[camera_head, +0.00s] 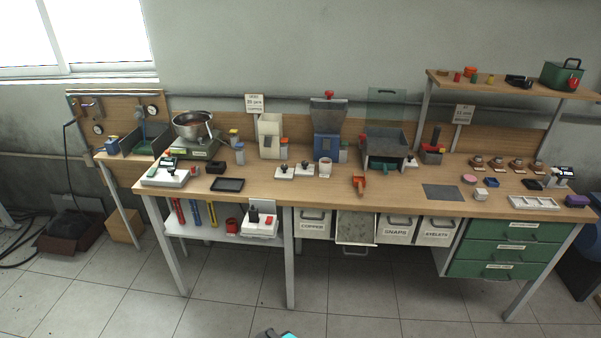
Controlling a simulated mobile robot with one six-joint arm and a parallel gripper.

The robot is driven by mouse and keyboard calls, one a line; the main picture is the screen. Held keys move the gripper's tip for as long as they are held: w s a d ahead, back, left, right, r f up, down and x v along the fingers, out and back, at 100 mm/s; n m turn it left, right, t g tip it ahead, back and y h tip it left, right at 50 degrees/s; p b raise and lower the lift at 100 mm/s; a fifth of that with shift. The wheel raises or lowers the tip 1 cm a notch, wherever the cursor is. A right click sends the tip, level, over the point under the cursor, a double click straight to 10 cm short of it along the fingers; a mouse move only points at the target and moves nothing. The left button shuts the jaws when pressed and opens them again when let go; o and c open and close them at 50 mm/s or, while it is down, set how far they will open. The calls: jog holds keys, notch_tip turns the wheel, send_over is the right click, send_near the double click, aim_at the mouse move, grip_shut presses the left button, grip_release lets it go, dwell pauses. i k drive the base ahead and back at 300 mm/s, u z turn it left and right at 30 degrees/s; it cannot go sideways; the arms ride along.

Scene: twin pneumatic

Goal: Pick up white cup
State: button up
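A small white cup (325,171) stands upright on the wooden workbench (400,190), near the middle. It is in front of the blue machine (327,146) and just right of two small white blocks with dark knobs. It is small in the picture, so its inside and any handle cannot be made out. My gripper cannot be made out. Only a small dark and teal piece shows at the bottom edge, on the floor side of the bench and far from the cup; it may be part of me.
An orange scoop (359,184) lies right of the cup. A black tray (228,185) and a white scale (165,176) are at left. A dark mat (443,193) lies at right. Grey bins and green drawers (510,250) are below. The tiled floor in front is clear.

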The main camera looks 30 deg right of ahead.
aim_at(325, 170)
jog(key=u, duration=0.5)
jog(key=k, duration=0.25)
jog(key=u, duration=2.6)
jog(key=k, duration=1.95)
jog(key=z, duration=0.05)
